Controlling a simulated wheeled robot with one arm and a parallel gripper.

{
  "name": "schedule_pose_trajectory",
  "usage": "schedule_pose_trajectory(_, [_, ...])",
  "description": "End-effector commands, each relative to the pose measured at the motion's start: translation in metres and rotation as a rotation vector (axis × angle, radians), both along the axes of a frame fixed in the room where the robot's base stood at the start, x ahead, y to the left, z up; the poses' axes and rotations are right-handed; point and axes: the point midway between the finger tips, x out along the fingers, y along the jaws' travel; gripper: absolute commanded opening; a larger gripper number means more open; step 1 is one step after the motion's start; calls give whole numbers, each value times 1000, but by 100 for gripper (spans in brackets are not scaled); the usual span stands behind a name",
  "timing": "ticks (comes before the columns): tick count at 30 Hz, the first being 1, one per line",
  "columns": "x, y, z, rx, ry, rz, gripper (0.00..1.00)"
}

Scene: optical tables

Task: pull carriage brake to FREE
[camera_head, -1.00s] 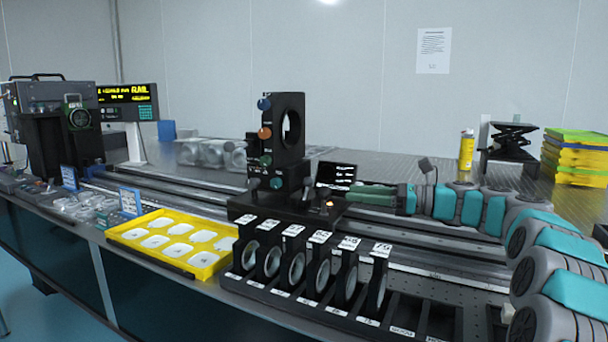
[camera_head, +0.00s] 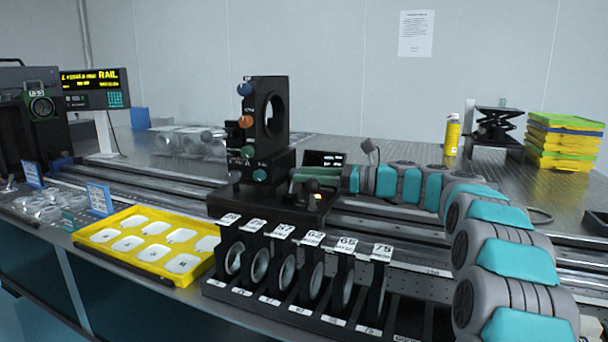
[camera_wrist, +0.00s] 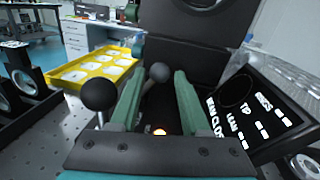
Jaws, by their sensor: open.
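The black carriage (camera_head: 262,200) stands on the rail and bears a tall black mount (camera_head: 268,125) with coloured knobs. My gripper (camera_head: 303,177) is at the carriage's right side; in the wrist view its two green fingers (camera_wrist: 159,76) are open. A grey ball-ended lever (camera_wrist: 158,73) shows between the fingers, near their tips, with a gap on either side. A black ball knob (camera_wrist: 98,94) on a stem stands outside the left finger; it also shows in the head view (camera_head: 312,186). I cannot tell which is the brake; no FREE mark is readable. An amber light (camera_wrist: 159,132) glows between the fingers.
A black panel with white lettering (camera_wrist: 262,115) stands close right of my fingers. A rack of labelled lens holders (camera_head: 300,300) and a yellow tray (camera_head: 150,242) lie in front of the rail. Yellow and green bins (camera_head: 565,140) are stacked at right.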

Motion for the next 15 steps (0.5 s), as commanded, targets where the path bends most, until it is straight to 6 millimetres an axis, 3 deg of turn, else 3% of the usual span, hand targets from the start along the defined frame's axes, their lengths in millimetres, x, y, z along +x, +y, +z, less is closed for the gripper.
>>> schedule_pose_trajectory(11, [1, 10, 0, 1, 0, 1, 46])
schedule_pose_trajectory(15, [1, 9, 0, 0, 0, 1, 34])
